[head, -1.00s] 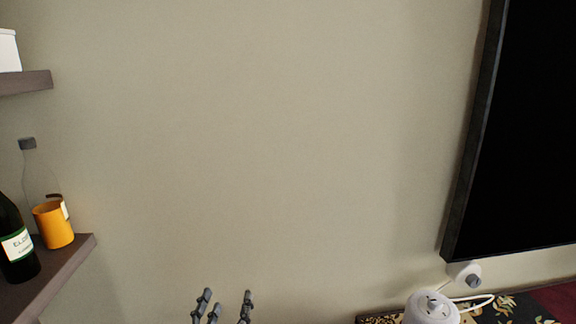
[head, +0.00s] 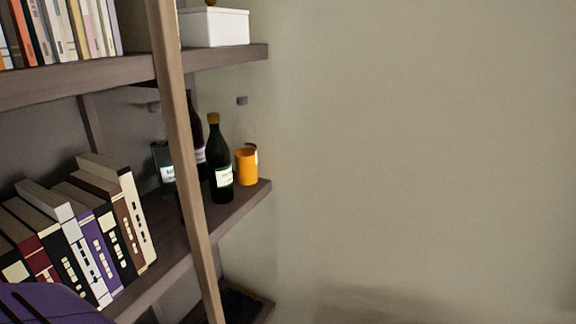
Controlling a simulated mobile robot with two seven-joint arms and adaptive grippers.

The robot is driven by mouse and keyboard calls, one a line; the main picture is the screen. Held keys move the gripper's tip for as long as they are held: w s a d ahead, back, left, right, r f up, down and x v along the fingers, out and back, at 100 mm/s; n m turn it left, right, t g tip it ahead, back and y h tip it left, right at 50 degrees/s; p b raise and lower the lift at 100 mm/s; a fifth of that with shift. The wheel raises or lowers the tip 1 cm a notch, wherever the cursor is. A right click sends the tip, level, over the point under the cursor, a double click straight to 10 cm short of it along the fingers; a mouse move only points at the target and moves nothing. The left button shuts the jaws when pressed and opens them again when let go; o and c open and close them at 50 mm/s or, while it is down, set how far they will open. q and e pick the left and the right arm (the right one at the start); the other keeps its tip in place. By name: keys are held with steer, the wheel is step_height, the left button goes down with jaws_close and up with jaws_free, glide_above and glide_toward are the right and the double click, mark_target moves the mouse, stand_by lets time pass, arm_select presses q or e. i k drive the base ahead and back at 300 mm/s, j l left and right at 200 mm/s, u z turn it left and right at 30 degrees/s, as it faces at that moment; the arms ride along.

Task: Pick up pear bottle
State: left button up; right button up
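Several bottles stand on the middle shelf (head: 236,209) in the head view. At its right end is a clear bottle (head: 246,165) with a grey cap and what looks like orange liquid in its lower part. Left of it is a dark green bottle (head: 221,165) with a gold top and a pale label. A darker bottle (head: 196,130) and a clear one with a label (head: 163,165) stand behind, partly hidden by the wooden post. The labels are too small to read, so I cannot tell which is the pear bottle. Neither gripper is in view.
A wooden post (head: 180,150) stands in front of the shelves. Books (head: 95,235) lean on the left of the middle shelf. A white box (head: 215,27) sits on the upper shelf. Something purple (head: 45,306) is at bottom left. The wall (head: 430,150) at right is bare.

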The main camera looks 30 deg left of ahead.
mark_target(244, 131)
steer(key=l+u, duration=0.1)
steer(key=u, duration=0.35)
steer(key=k+u, duration=0.1)
steer(key=u, duration=0.3)
steer(key=l+u, duration=0.1)
steer(key=u, duration=0.35)
steer(key=k+u, duration=0.1)
steer(key=u, duration=0.3)
